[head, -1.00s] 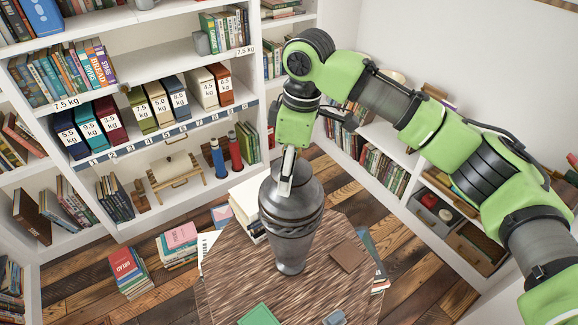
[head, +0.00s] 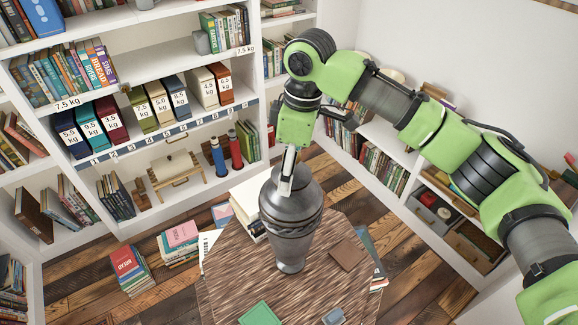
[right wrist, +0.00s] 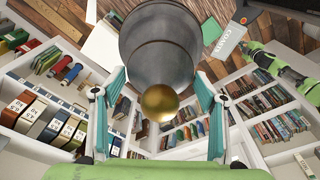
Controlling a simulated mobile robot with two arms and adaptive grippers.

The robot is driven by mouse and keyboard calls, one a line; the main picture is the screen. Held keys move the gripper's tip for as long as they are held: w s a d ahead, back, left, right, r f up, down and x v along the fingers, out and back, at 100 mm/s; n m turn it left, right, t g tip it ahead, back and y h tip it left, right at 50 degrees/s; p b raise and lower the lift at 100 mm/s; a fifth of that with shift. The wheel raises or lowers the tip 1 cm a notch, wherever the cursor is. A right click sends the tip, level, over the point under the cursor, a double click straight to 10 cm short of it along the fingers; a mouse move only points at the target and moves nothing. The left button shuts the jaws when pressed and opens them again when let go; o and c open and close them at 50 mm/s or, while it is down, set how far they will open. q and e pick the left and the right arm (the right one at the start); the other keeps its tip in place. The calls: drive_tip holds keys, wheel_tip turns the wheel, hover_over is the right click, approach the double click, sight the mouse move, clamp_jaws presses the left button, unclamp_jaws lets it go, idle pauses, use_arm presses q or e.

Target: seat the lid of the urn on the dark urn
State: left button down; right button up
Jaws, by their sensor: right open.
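The dark urn (head: 292,228) stands upright on the round wooden table. Its grey lid (right wrist: 158,62) shows in the right wrist view with a round brass knob (right wrist: 159,102). The lid appears to sit on top of the urn; whether it is fully seated I cannot tell. My right gripper (head: 287,180) points down at the urn's top, and its finger hides the knob in the head view. In the right wrist view my right gripper (right wrist: 160,85) is open, with one teal-padded finger on each side of the knob, apart from it. My left gripper is not in view.
The table (head: 235,275) also holds a green book (head: 260,313), a brown book (head: 348,257) and a small blue-grey item (head: 334,317). Book stacks (head: 180,242) stand on the plank floor. White shelves (head: 170,70) line the back and right.

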drive_tip(key=shift+d+r+p, duration=0.1)
drive_tip(key=shift+r+p, duration=0.25)
drive_tip(key=shift+r, duration=0.3)
drive_tip(key=shift+s+r, duration=0.1)
drive_tip(key=shift+r, duration=0.4)
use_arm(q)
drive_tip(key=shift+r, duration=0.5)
use_arm(e)
drive_tip(key=shift+d+r, duration=0.25)
drive_tip(key=shift+r, duration=1.5)
drive_tip(key=shift+d+r, duration=0.2)
drive_tip(key=shift+r, duration=1.55)
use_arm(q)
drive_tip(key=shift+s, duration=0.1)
use_arm(e)
drive_tip(key=shift+s+f, duration=0.1)
drive_tip(key=shift+s, duration=0.05)
